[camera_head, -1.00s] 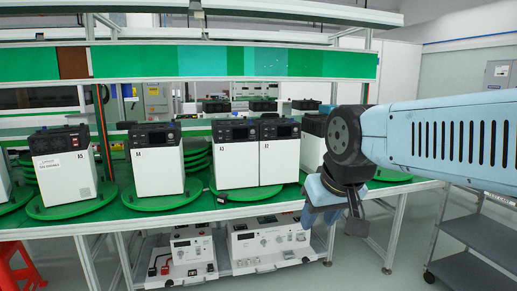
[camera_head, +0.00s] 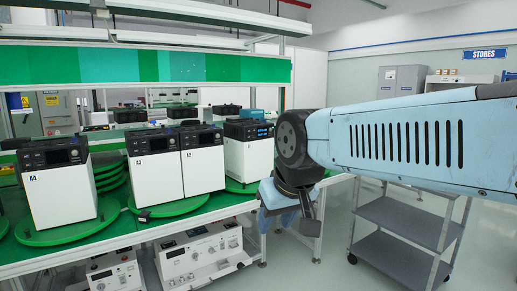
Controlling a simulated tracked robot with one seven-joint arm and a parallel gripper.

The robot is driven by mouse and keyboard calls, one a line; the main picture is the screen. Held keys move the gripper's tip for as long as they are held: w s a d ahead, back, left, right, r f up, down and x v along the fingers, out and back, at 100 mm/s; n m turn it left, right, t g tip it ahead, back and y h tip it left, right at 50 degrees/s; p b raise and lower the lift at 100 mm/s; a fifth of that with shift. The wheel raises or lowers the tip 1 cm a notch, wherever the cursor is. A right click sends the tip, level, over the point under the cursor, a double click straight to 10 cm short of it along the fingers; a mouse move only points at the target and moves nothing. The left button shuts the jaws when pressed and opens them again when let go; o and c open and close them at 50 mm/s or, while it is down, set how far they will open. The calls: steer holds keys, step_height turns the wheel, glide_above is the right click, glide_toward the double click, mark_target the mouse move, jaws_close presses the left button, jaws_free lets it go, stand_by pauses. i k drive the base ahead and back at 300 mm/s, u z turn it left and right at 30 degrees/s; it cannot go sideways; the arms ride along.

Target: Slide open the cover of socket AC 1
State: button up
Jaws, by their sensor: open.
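Several white power units with black tops stand on green turntables along the bench. One marked A4 (camera_head: 62,195) is at the left, one marked A3 (camera_head: 155,178) is in the middle, and another unit (camera_head: 203,168) touches A3's right side. A further unit (camera_head: 248,158) with a lit blue display stands at the right, nearest my arm. Socket AC 1 and its cover are too small to make out on any unit. My gripper (camera_head: 297,222) hangs at the bench's right end, right of the lit unit and apart from it. It is open, and no object shows in it.
Green turntables (camera_head: 60,232) cover much of the bench top. White instruments (camera_head: 198,256) sit on the shelf below. A green panel (camera_head: 190,67) runs above the bench.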

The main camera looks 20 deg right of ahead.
mark_target(60, 188)
steer(key=u, duration=1.05)
steer(key=i, duration=1.15)
steer(key=u, duration=0.25)
steer(key=i, duration=1.55)
steer(key=z, duration=0.4)
